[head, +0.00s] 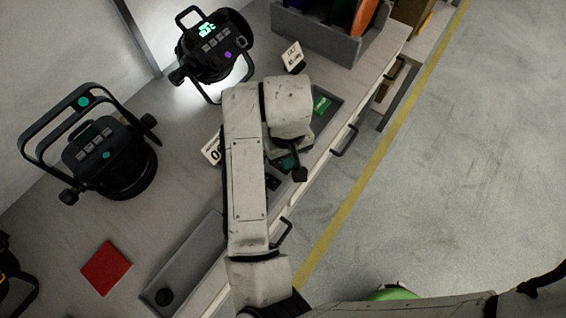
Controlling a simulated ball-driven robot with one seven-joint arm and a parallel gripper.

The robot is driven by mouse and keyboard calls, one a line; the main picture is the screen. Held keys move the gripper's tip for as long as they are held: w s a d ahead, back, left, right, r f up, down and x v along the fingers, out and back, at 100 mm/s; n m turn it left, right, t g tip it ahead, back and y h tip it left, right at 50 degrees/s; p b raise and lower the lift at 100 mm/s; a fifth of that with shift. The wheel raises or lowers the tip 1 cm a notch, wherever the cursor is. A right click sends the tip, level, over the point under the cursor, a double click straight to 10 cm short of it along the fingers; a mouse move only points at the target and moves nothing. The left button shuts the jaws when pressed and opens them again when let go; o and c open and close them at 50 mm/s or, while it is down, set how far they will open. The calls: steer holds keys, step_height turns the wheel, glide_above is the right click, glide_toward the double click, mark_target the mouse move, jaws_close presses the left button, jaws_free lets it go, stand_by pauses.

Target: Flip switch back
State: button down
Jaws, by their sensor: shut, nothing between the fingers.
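A black par can (112,158) with a teal dot and a row of small pale keys stands unlit on the bench at the left. A second par can (213,48) at the back has a glowing green display, a purple dot and light spilling beneath it. I cannot make out for sure which part is the switch. My arm reaches over the bench front, right of both cans. My gripper (292,168) points down below the wrist, shut and empty, mostly hidden by my arm. It is over or near the grey tray; contact cannot be told.
A grey tray (328,117) holding a green item lies under my wrist. Another grey tray (190,262) holds a round black piece. A red square (106,268) lies front left. A white card (292,57) and a grey bin (320,39) stand behind. Floor right is clear.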

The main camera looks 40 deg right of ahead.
steer(key=shift+f+b, duration=0.4)
steer(key=shift+f, duration=0.15)
steer(key=shift+r, duration=0.1)
steer(key=shift+r+p, duration=3)
steer(key=shift+r, duration=0.45)
